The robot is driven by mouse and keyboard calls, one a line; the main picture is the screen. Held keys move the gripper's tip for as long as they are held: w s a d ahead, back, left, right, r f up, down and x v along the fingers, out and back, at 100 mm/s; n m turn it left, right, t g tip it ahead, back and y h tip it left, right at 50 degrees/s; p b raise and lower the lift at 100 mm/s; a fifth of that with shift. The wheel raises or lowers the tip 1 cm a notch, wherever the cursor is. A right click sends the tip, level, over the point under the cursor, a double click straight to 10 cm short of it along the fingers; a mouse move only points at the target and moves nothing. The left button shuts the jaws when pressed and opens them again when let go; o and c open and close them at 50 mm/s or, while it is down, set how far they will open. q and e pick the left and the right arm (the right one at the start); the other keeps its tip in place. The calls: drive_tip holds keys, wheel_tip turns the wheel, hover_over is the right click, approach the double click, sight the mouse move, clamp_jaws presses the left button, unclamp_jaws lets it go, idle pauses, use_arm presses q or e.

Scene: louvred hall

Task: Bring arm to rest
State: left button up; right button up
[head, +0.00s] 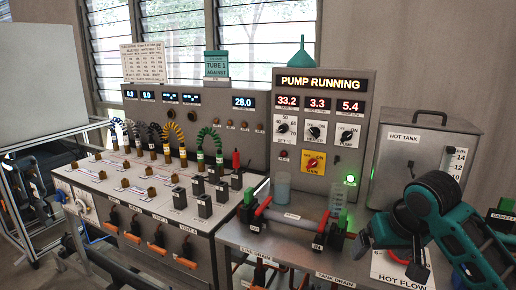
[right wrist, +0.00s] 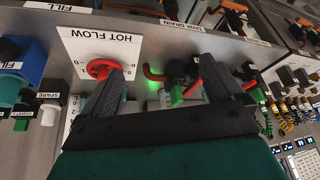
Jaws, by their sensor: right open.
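My right arm (head: 470,235), teal with black joints, comes in from the right in the head view, in front of the hot tank. My right gripper (head: 366,240) is near the bench's front right, left of the HOT FLOW plate (head: 400,272). In the right wrist view the two dark fingers of my right gripper (right wrist: 162,72) stand wide apart with nothing held between them. The left finger overlaps the lower part of the red HOT FLOW knob (right wrist: 103,69); I cannot tell whether it touches. My left gripper is not in view.
The steel hot tank (head: 425,155) stands behind my right arm. A glass tube rig (head: 292,222) lies on the bench left of the gripper, with a beaker (head: 282,186) behind it. The control panel (head: 340,185) reads PUMP RUNNING. A valve bench (head: 130,200) stands left.

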drive_tip(key=s+a+f+n+t+y, duration=0.1)
drive_tip(key=s+a+f+t, duration=0.15)
drive_tip(key=f, duration=0.65)
drive_tip(key=s+a+f+t+y, duration=0.1)
drive_tip(key=s+a+f, duration=0.25)
drive_tip(key=f, duration=0.55)
drive_tip(key=s+a+f+n+t, duration=0.1)
drive_tip(key=s+f+t, duration=0.1)
drive_tip(key=s+f, duration=0.5)
drive_tip(key=s, duration=0.6)
drive_tip(key=shift+s+n, duration=0.25)
drive_tip(key=shift+n, duration=0.15)
drive_tip(key=shift+f, duration=0.1)
